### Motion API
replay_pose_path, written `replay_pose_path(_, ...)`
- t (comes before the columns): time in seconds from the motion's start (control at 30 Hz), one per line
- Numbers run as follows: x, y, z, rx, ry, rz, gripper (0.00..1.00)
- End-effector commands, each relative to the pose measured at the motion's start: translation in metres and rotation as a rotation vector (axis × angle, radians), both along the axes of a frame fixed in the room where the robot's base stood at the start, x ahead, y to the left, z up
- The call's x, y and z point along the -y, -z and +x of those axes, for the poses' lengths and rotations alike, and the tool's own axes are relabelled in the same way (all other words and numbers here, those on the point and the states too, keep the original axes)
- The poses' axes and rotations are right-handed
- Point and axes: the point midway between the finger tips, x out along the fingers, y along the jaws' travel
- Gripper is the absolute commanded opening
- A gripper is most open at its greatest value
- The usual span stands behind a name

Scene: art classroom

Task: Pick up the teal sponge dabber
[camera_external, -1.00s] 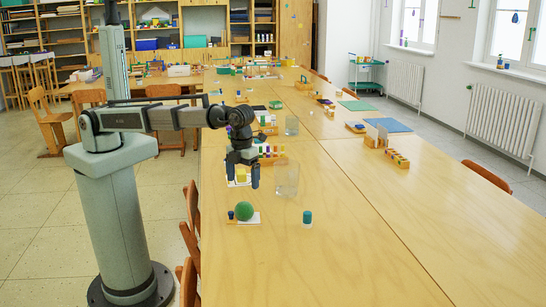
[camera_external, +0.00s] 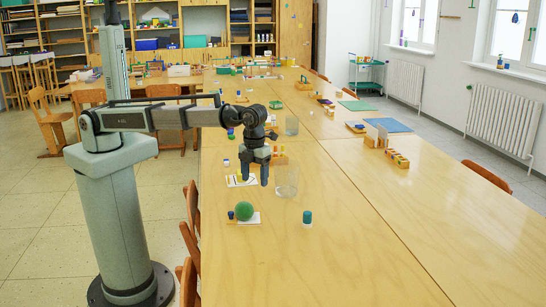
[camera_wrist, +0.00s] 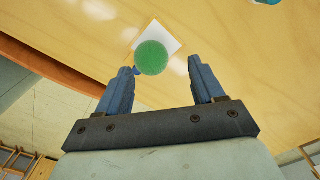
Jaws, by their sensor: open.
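The teal sponge dabber (camera_external: 307,217) stands upright on the near table, a short teal cylinder with a pale base. In the wrist view only a sliver of a teal thing, likely the dabber (camera_wrist: 267,2), shows at the top right edge. My gripper (camera_external: 254,180) hangs above the table, behind and to the left of the dabber and clear of it. In the wrist view its two blue-grey fingers (camera_wrist: 160,72) are spread apart with nothing held between them.
A green ball (camera_external: 244,210) sits by white paper left of the dabber, with a small blue item (camera_external: 231,215) beside it. A clear cup (camera_external: 287,183) stands behind the dabber. Wooden blocks (camera_external: 397,159) lie farther right. The table right of and before the dabber is bare.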

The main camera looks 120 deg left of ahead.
Motion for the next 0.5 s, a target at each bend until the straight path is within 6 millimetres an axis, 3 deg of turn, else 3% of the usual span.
replay_pose_path(0.03, -0.009, -0.001, 0.021, -0.002, -0.007, 0.000, 0.68)
replay_pose_path(0.2, -0.025, -0.003, 0.058, -0.005, -0.026, -0.001, 0.68)
replay_pose_path(0.5, -0.040, -0.004, 0.098, -0.006, -0.297, 0.001, 0.68)
